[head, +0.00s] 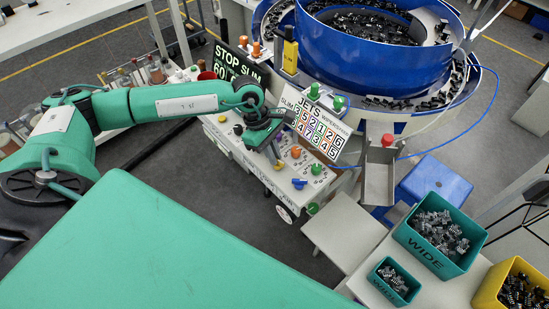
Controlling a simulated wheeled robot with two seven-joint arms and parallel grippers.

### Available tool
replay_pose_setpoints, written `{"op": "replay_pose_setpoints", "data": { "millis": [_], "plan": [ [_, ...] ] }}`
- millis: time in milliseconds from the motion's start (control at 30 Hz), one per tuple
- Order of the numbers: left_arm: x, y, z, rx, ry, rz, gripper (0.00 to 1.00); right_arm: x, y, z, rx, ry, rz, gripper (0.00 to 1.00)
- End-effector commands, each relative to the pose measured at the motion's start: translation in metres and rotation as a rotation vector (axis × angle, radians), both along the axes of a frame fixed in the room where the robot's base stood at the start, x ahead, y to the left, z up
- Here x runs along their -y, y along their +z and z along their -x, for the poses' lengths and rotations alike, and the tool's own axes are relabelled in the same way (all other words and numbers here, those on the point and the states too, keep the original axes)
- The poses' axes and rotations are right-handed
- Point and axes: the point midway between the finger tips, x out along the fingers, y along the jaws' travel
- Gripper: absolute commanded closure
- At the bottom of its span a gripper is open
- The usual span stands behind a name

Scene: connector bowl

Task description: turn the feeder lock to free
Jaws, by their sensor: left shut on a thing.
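A grey control console (240,155) stands below the blue bowl feeder (375,50). I cannot read which one is the feeder lock. My left gripper (277,160) reaches down from the left to the console top, just left of the orange knob. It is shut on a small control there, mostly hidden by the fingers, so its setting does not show. My right gripper is not in view.
A JETS number board (318,131) and a dark STOP SLIM sign (238,68) stand close behind my left gripper. A metal chute (379,175) is to the right. Green WIDE bins (405,236) and a yellow bin (489,288) sit at the lower right.

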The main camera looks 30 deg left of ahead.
Motion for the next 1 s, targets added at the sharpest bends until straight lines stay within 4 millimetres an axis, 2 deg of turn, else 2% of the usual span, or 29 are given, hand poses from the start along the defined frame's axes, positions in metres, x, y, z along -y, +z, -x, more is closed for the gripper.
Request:
{"op": "replay_pose_setpoints", "data": {
  "millis": [33,267,333,500,700,1000],
  "plan": [
    [-0.001,-0.004,0.000,0.005,0.044,0.001,1.00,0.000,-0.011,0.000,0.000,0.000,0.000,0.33],
    [0.000,-0.004,0.003,0.006,0.251,0.001,1.00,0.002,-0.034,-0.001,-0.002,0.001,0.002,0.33],
    [0.000,-0.003,0.004,0.006,0.308,0.002,1.00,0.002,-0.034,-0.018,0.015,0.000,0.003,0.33],
    [0.000,-0.002,0.005,0.006,0.424,0.001,1.00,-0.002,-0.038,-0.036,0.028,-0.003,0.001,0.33],
    [0.001,-0.001,0.007,0.006,0.517,0.000,1.00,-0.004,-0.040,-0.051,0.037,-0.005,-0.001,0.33],
    [0.001,0.002,0.007,0.005,0.573,0.002,1.00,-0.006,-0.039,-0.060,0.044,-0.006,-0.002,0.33]
  ]
}}
